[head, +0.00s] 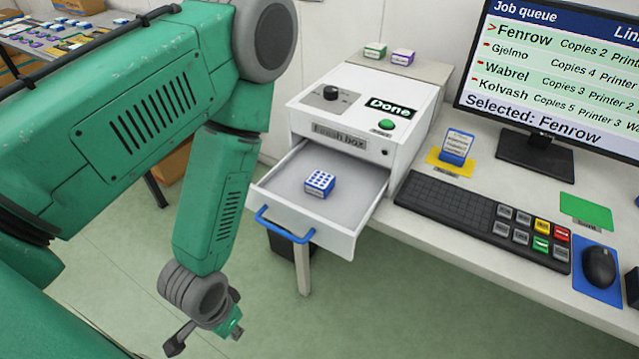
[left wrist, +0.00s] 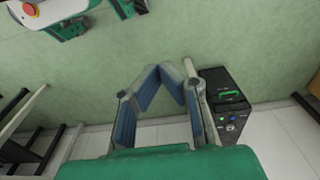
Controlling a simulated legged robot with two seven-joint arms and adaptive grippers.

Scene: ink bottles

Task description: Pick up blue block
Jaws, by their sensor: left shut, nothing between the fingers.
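Nothing covers the block. My left gripper (head: 207,330) hangs low, in front of and to the left of the drawer, clear of it and below its blue handle. In the left wrist view its blue-padded fingers (left wrist: 162,70) converge at the tips, with nothing between them. The block does not show in that view. My right gripper is not in view.
The drawer's blue handle (head: 285,223) sticks out toward me. A keyboard (head: 460,215), monitor and mouse (head: 598,267) fill the right.

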